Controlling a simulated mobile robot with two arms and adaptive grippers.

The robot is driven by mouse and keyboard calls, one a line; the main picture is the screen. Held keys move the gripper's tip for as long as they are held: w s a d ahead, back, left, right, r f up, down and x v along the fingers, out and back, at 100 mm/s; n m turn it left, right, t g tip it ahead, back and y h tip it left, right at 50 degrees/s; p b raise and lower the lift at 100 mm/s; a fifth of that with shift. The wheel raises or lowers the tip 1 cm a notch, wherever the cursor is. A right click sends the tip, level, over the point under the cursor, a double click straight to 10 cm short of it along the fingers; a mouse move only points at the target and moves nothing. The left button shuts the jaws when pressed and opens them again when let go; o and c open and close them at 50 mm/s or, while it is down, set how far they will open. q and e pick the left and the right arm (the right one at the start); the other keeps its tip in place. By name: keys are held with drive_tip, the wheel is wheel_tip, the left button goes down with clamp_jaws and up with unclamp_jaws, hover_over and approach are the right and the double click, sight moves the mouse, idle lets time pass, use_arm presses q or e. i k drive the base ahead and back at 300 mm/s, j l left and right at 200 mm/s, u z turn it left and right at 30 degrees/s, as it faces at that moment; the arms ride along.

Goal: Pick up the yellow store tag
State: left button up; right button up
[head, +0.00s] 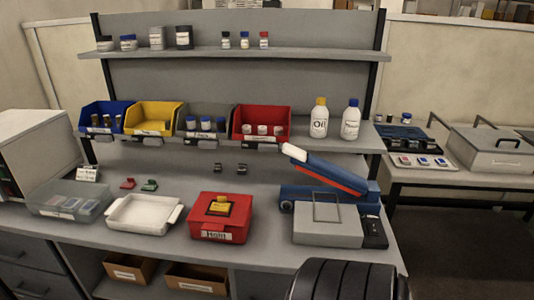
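A small yellow piece (218,205) sits on a black plate on top of the red box (206,232) at the middle front of the workbench. I cannot tell whether this piece is the yellow store tag. A small red tag-like piece (127,183) and a green one (149,185) lie on the bench behind the white tray. A yellow bin (150,126) stands on the raised shelf; its inside shows little detail. Neither of my grippers is in view.
A white tray (119,226) and a clear lidded box (45,198) stand left of the red box. A blue device with a raised arm (325,176) and a grey box (312,232) stand right. A dark ribbed shape, perhaps mine, covers the bottom edge.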

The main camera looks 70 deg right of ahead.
sight(222, 206)
drive_tip(key=z, duration=1.7)
drive_tip(key=i+l+u, duration=0.15)
drive_tip(key=i+u, duration=0.25)
drive_tip(key=i, duration=0.1)
